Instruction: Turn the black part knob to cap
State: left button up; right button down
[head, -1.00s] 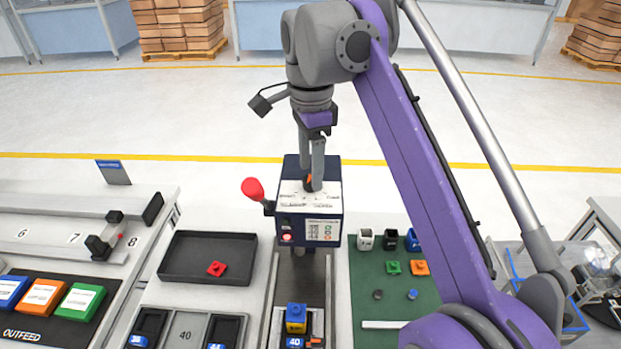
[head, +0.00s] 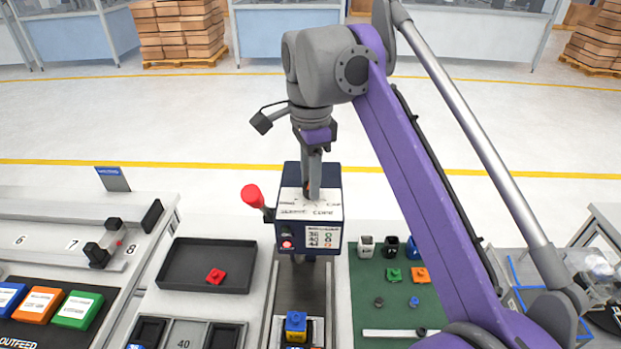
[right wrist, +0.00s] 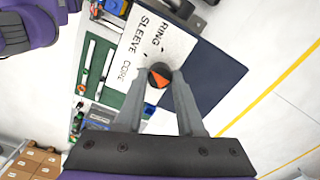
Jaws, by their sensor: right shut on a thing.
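The machine (head: 310,230) is a dark blue box with a white top plate. My right gripper (head: 314,192) reaches straight down onto this plate. In the right wrist view, its two fingers (right wrist: 159,74) are closed on opposite sides of the black knob (right wrist: 152,68), which has an orange pointer mark. RING, SLEEVE and CORE are readable on the plate (right wrist: 140,45) around the knob. The CAP label is not readable in the right wrist view, and the pointer's exact heading is hard to tell. In the head view the fingers mostly hide the knob. My left gripper is out of view.
A red-balled lever (head: 252,197) sticks out at the machine's left. A black tray (head: 170,265) with a red part (head: 216,276) lies left. A green mat (head: 375,318) with small parts lies right. A blue-and-yellow part (head: 296,324) stands in front of the machine.

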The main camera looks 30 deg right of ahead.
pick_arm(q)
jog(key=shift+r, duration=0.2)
pick_arm(e)
jog(key=n+p, duration=0.2)
jog(key=n, duration=0.1)
jog(key=shift+r+n, duration=0.15)
jog(key=shift+n, duration=0.15)
jog(key=n+p, duration=0.2)
jog(key=n, duration=0.2)
jog(key=shift+n, duration=0.3)
jog(key=n+p, duration=0.1)
jog(key=n, duration=0.4)
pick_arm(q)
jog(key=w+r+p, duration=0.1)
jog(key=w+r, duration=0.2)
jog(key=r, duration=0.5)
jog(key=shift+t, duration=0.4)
pick_arm(e)
jog(key=n, duration=0.4)
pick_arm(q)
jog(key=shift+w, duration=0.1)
pick_arm(e)
jog(key=shift+n, duration=0.5)
jog(key=c, duration=0.5)
grip_release()
